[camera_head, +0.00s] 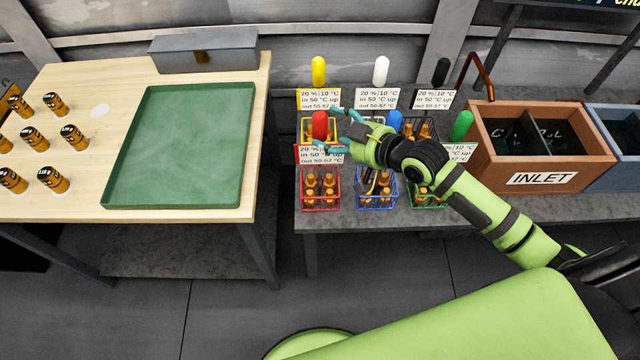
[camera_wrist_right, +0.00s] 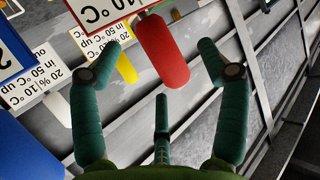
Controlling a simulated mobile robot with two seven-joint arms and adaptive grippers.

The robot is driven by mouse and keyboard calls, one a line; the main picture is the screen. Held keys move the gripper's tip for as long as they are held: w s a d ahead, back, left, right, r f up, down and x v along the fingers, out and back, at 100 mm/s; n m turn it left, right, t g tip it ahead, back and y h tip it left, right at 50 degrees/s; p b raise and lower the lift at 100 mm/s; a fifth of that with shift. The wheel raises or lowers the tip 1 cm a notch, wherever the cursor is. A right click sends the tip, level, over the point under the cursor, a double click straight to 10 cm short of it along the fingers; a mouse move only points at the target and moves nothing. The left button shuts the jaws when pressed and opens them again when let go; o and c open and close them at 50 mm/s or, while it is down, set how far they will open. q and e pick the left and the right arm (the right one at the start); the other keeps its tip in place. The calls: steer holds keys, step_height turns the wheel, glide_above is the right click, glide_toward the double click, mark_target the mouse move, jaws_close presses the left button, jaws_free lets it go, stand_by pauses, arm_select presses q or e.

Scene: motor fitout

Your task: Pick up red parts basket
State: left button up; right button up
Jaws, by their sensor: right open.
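The red parts basket (camera_head: 320,203) stands upright at the front left of a group of wire baskets on the grey bench. It holds several orange-brown parts. Its red handle (camera_head: 320,124) rises above a label card (camera_head: 320,155). My right gripper (camera_head: 342,130) is open, just right of this handle, with its fingers pointing left towards it. In the right wrist view the red handle (camera_wrist_right: 161,52) lies ahead between the spread green fingers (camera_wrist_right: 158,72), and I see no grip on it. My left gripper is not in view.
Yellow (camera_head: 318,71), white (camera_head: 381,70), black (camera_head: 441,71), blue (camera_head: 394,121) and green (camera_head: 461,125) handles stand close around. A copper INLET box (camera_head: 543,180) is to the right. A wooden table with a green tray (camera_head: 112,200) is left, across a gap.

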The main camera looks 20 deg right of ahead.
mark_target(322, 126)
steer(key=x, duration=0.3)
steer(key=shift+w+d+p, duration=0.1)
steer(key=shift+w+p, duration=0.3)
steer(key=shift+w, duration=0.05)
steer(key=shift+w+a+f, duration=0.2)
steer(key=shift+w+a, duration=0.1)
steer(key=shift+w, duration=0.1)
jaws_close()
steer(key=shift+r, duration=0.2)
steer(key=shift+w+r, duration=0.1)
steer(key=shift+r, duration=0.35)
step_height(322, 126, up, 9)
steer(key=shift+r+b, duration=0.1)
steer(key=shift+b, duration=0.3)
